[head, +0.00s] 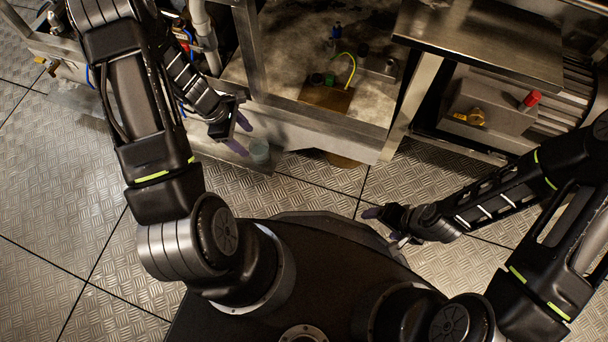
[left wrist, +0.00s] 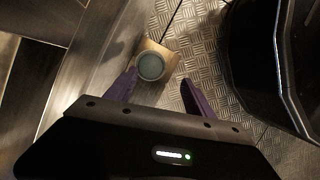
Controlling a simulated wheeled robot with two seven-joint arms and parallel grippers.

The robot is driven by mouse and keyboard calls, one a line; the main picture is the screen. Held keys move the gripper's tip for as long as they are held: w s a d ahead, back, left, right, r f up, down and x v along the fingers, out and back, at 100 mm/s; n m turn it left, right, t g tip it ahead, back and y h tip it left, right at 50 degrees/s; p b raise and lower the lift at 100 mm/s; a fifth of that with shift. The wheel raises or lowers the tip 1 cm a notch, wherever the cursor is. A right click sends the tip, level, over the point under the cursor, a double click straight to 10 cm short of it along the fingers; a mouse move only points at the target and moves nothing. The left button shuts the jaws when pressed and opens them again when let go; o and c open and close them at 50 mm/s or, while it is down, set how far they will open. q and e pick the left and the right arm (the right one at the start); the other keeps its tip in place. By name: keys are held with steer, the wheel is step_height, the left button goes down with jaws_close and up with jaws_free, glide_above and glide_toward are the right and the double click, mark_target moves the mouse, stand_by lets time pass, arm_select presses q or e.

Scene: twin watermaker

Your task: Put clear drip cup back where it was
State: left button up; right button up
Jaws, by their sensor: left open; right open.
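The clear drip cup (head: 260,152) is a small greyish translucent cup by the lower edge of the metal frame, just right of my left gripper (head: 240,135). In the left wrist view the cup (left wrist: 151,66) appears round, seen from above, over a tan square patch (left wrist: 172,52). My left gripper (left wrist: 158,84) is open there, its purple fingers pointing toward the cup, which lies just beyond the tips, nearer the left finger. Whether they touch is unclear. My right gripper (head: 386,226) is open and empty, low over the floor.
The metal frame (head: 310,120) of the machine runs above the cup. Inside it are a stained tray floor (head: 285,75) and a yellow hose (head: 350,70). A box with a red knob (head: 530,100) stands at right. The tread-plate floor (head: 60,220) at left is clear.

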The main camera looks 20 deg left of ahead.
arm_select(q)
steer(key=s+d+f+m, duration=0.1)
steer(key=s+d+m, duration=0.3)
steer(key=d+m, duration=0.5)
steer(key=s+d+f+m, duration=0.1)
steer(key=s+d+m, duration=0.4)
steer(key=d+m, duration=0.5)
steer(key=d, duration=0.6)
steer(key=shift+s+d+f, duration=0.2)
steer(key=shift+f, duration=0.05)
steer(key=shift+r, duration=0.1)
arm_select(e)
steer(key=shift+r, duration=0.1)
arm_select(q)
step_height(320, 180, up, 32)
steer(key=s+d+p, duration=0.1)
steer(key=s+p, duration=0.1)
steer(key=p, duration=3)
steer(key=shift+s+d+g, duration=0.15)
steer(key=shift+d+g, duration=0.15)
steer(key=shift+d, duration=0.05)
arm_select(e)
step_height(320, 180, up, 32)
steer(key=s+a, duration=0.1)
steer(key=s, duration=0.1)
steer(key=shift+s+a+g, duration=0.2)
steer(key=shift+a+g, duration=0.1)
steer(key=shift+a, duration=0.1)
